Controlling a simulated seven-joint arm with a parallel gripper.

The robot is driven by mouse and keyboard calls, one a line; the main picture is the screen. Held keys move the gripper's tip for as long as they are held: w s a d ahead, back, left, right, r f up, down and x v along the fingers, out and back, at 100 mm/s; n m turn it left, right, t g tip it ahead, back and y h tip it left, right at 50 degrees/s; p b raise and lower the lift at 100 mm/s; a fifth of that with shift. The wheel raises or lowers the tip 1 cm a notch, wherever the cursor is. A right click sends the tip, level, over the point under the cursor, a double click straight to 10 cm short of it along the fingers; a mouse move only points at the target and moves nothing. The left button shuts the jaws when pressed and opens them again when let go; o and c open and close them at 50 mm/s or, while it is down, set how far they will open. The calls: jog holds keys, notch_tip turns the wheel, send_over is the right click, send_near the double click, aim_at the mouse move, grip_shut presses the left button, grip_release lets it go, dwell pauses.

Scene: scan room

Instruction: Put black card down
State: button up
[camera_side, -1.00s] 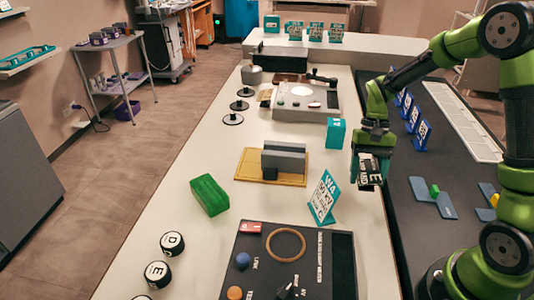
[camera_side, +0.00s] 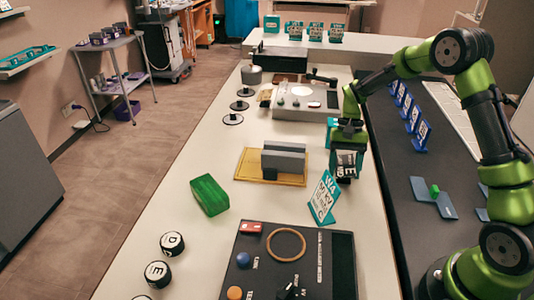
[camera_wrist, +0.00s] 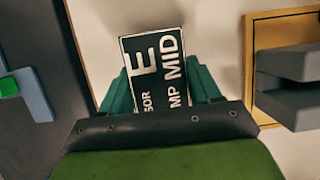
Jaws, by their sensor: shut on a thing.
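My gripper (camera_side: 346,166) is shut on a black card (camera_wrist: 155,75) with white lettering. In the wrist view the card stands between the two teal fingers, and the letters E and MID show on it. In the side view the card (camera_side: 347,164) is small and partly covered by the gripper. The gripper is over the right side of the white table (camera_side: 215,150), to the right of the grey block on the wooden board. I cannot tell how far the card is above the table.
A grey slotted block (camera_side: 284,157) sits on a wooden board (camera_side: 247,168) left of the gripper. A teal-and-white sign (camera_side: 324,197) stands just in front. A green block (camera_side: 209,195) and a dark panel (camera_side: 335,270) are nearer. Blue card stands (camera_side: 418,132) are on the dark surface at right.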

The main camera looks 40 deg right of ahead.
jog(key=shift+f, duration=0.1)
jog(key=o, duration=1.1)
jog(key=v, duration=1.1)
jog(key=s+a+r+n+t+h, duration=0.1)
jog(key=s+a+r+t, duration=0.15)
jog(key=r, duration=0.25)
jog(key=s+a+r+n+t, duration=0.2)
jog(key=s+a+r, duration=0.2)
jog(key=r, duration=0.2)
jog(key=shift+s+a+r+n+t, duration=0.1)
jog(key=shift+s+a+n+t, duration=0.25)
jog(key=shift+s+a+t, duration=1.25)
jog(key=shift+s+a+r+n+t, duration=0.1)
jog(key=shift+s+a+n+t, duration=0.4)
jog(key=shift+s, duration=2.05)
jog(key=shift+s+a+r+n+t, duration=0.15)
jog(key=shift+s+a+t, duration=0.95)
jog(key=shift+s, duration=1)
